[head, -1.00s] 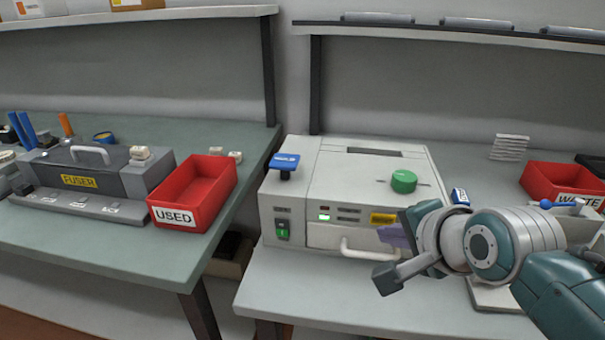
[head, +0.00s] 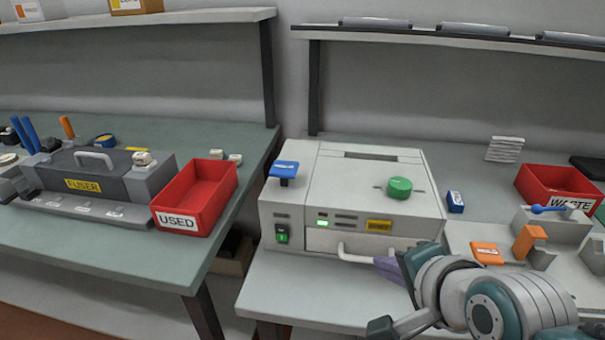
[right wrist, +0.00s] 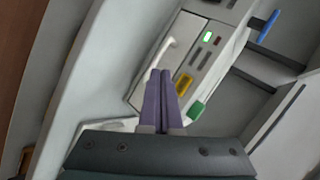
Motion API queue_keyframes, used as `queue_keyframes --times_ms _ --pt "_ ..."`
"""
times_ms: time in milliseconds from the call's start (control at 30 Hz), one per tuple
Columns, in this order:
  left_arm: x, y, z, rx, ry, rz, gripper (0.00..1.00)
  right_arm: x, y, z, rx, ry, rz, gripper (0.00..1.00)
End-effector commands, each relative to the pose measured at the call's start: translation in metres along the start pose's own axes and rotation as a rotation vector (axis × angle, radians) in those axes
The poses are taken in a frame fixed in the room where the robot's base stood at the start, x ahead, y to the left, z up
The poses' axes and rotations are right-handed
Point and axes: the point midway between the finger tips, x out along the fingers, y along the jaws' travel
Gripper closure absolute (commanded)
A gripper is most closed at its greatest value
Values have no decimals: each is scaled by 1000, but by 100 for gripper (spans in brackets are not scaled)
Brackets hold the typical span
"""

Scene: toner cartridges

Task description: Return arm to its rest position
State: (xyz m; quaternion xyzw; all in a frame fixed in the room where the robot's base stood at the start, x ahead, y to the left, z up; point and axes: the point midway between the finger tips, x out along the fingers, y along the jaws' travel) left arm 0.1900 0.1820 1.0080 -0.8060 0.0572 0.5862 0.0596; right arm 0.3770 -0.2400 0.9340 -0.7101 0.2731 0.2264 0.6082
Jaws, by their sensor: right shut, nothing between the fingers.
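My right gripper (head: 388,268) is in front of the lower right part of the white machine (head: 330,200), partly hidden behind my own wrist. In the right wrist view its two purple fingers (right wrist: 159,90) lie together with nothing between them. They point toward the machine's front, near the drawer handle (right wrist: 170,52). I cannot tell whether they touch it. The front drawer looks closed, with its handle (head: 368,254) low on the machine. A blue lever (head: 285,171) and a green knob (head: 399,187) are on top. My left gripper does not show.
A red WASTE bin (head: 560,186), an orange-handled part (head: 529,240) and a small blue box (head: 455,201) are right of the machine. The left bench holds a red USED bin (head: 196,196) and a grey FUSER unit (head: 100,180). A shelf (head: 440,38) runs above.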

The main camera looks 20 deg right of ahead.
Motion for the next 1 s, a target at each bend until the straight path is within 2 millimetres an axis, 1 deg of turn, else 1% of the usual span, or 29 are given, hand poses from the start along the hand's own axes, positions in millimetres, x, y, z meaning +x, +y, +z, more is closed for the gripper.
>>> queue_keyframes --times_ms 533,633,667,767,800,867,900,967,1000 --pt "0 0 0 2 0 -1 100 0 0 0 -2 0 0 100" --pt "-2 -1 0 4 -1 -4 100 -6 -1 -1 -62 -8 14 100" --pt "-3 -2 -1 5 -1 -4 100 -11 -1 -1 -106 -13 24 100" --pt "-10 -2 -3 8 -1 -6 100 -37 1 1 -352 -60 82 100" --pt "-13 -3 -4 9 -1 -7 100 -52 3 3 -481 -91 112 100" --pt "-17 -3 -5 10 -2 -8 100 -76 7 9 -684 -149 155 100" --pt "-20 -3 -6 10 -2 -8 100 -93 10 13 -814 -192 179 100" --pt "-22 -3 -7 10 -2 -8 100 -117 16 19 -990 -258 208 100" --pt "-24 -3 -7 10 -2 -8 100 -132 19 23 -1097 -303 223 100"
